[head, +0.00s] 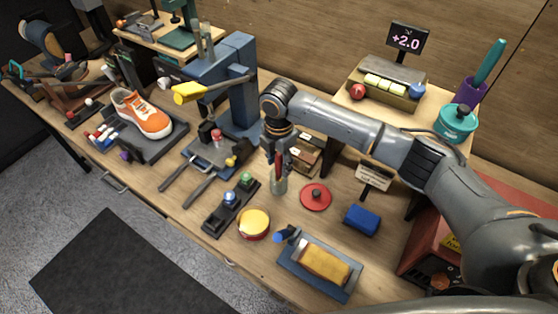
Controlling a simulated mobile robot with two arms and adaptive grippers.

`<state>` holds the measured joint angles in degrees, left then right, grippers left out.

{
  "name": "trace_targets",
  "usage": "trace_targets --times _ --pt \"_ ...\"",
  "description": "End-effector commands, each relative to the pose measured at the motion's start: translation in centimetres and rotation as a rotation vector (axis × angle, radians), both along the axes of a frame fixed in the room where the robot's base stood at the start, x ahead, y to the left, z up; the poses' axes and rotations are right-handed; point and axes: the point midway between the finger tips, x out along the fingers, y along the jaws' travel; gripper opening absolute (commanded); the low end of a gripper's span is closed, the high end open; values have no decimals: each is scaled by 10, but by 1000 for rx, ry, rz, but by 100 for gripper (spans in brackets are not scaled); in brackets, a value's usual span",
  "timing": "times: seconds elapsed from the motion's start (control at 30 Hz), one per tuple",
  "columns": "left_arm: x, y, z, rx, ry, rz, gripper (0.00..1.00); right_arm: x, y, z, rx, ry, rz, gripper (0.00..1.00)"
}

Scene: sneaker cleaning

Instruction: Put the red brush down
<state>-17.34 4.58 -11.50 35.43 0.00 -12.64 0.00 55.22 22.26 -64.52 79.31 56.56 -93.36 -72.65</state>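My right gripper (278,150) comes in from the right and points down over the middle of the bench. The red brush (280,165) is upright between its fingers, which look closed on it. A small pale cup (279,186) is directly below; the brush's lower end meets or enters it, and I cannot tell whether it rests on the bottom. The bristles are hidden. The orange sneaker (141,112) lies on a dark grey platform (163,148) at the left. My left gripper is out of view.
A red round lid (316,196) lies right of the cup. A yellow tin (254,223), a dark knobbed holder (231,206), a blue block (362,220) and a tray with a yellow sponge (326,264) are nearer the front. A blue post (235,85) stands behind left.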

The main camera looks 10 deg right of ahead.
Motion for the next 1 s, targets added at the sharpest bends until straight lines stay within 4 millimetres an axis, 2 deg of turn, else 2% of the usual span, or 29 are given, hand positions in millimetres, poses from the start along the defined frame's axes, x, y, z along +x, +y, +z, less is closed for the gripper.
trace_targets --times 0.2,0.33,0.47,0.8,1.0 --pt "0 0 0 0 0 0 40 0 0 1 0 0 0 43" --pt "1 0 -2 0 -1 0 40 1 0 10 1 -4 0 43" --pt "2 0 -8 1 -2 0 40 1 0 33 2 -5 1 43" --pt "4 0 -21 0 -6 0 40 1 1 102 1 -4 0 43" --pt "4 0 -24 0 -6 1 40 0 1 121 0 0 -1 43"
